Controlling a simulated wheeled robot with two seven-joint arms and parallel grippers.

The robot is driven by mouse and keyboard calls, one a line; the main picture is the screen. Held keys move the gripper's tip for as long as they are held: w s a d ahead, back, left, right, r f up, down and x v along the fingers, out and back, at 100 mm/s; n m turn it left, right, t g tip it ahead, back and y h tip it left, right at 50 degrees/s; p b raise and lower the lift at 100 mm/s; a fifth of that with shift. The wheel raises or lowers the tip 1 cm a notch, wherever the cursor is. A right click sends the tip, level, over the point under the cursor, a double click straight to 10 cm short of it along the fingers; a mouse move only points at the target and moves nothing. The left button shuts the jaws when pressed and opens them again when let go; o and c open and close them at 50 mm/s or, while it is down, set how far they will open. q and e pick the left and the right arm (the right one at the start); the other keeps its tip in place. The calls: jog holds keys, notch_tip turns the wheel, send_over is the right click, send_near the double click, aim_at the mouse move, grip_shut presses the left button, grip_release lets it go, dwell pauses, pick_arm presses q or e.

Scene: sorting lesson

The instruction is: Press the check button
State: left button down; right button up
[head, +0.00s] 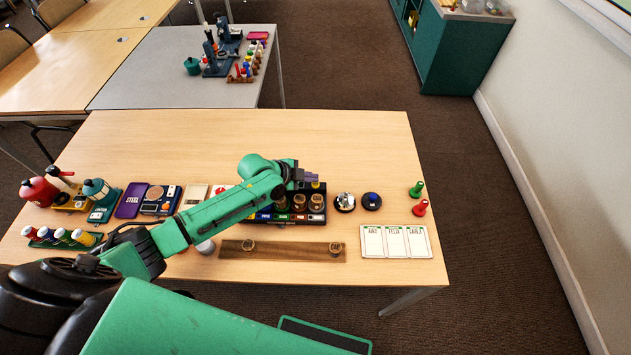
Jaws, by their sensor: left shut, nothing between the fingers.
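A round dark base with a blue button on top (372,200) stands on the wooden table, right of a silver bell-like piece (344,201) on a dark base. No label can be read on the blue button, so I cannot tell for sure that it is the check button. My left gripper (311,180) is shut and empty above the back of a dark rack (287,216) that holds several brown jars. It is to the left of the bell and the blue button, apart from both. My left arm hides part of the rack. My right gripper is not in view.
A wooden strip (290,251) with two small round pieces lies in front of the rack. White cards (396,242), a green pawn (417,188) and a red pawn (420,207) are at the right. Lanterns, boxes and coloured bottles crowd the left. The table's back is clear.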

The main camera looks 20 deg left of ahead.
pick_arm(q)
jog(key=shift+r, duration=0.2)
notch_tip(320, 180, up, 5)
jog(key=p, duration=0.4)
jog(key=shift+f, duration=0.1)
dwell(0.8)
